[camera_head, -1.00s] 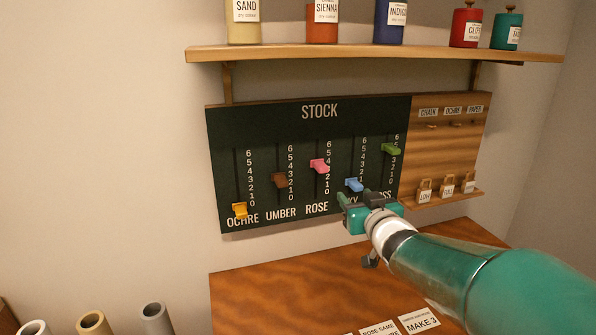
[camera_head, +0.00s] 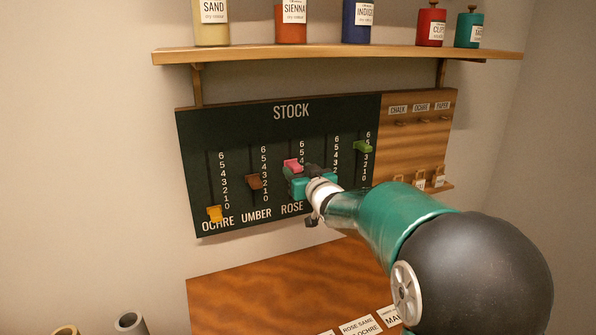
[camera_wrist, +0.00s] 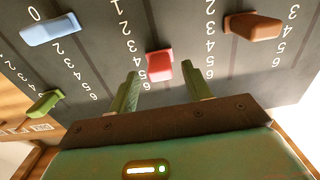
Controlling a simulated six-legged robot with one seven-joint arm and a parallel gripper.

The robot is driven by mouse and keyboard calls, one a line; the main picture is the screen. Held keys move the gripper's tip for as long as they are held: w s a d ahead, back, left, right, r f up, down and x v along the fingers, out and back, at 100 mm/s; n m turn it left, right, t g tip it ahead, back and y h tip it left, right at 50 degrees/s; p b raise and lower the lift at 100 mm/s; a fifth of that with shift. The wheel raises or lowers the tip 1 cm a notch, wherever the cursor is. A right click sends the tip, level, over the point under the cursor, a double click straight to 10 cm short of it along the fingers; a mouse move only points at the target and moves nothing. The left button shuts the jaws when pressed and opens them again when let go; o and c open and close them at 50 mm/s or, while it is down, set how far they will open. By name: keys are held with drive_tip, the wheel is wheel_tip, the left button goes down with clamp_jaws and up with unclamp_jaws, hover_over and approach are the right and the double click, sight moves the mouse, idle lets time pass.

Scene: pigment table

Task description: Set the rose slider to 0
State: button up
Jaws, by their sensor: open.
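The rose slider is a pink knob (camera_head: 293,165) on the dark STOCK board (camera_head: 285,135), in the third slot from the left. It stands around the middle of its scale; I cannot tell the exact mark. In the wrist view the board appears upside down, and the rose knob (camera_wrist: 160,68) lies between and just beyond my open fingertips. My gripper (camera_wrist: 163,86) is open, with a finger on each side of the knob's line and a gap to both. In the head view my gripper (camera_head: 303,178) is at the rose slot and covers its lower numbers.
The brown umber slider (camera_head: 254,182) is left of rose, and the orange ochre slider (camera_head: 215,213) is further left. The blue slider (camera_wrist: 52,30) and green slider (camera_head: 362,147) are on the other side. A shelf (camera_head: 340,56) with jars is above; a wooden table (camera_head: 250,295) is below.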

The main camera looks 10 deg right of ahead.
drive_tip(key=shift+w+a, duration=0.1)
drive_tip(key=shift+w, duration=0.4)
clamp_jaws()
wheel_tip(320, 180, down, 11)
drive_tip(key=shift+r, duration=0.15)
unclamp_jaws()
drive_tip(key=s+d, duration=0.2)
drive_tip(key=s, duration=1.1)
drive_tip(key=shift+s+d, duration=0.35)
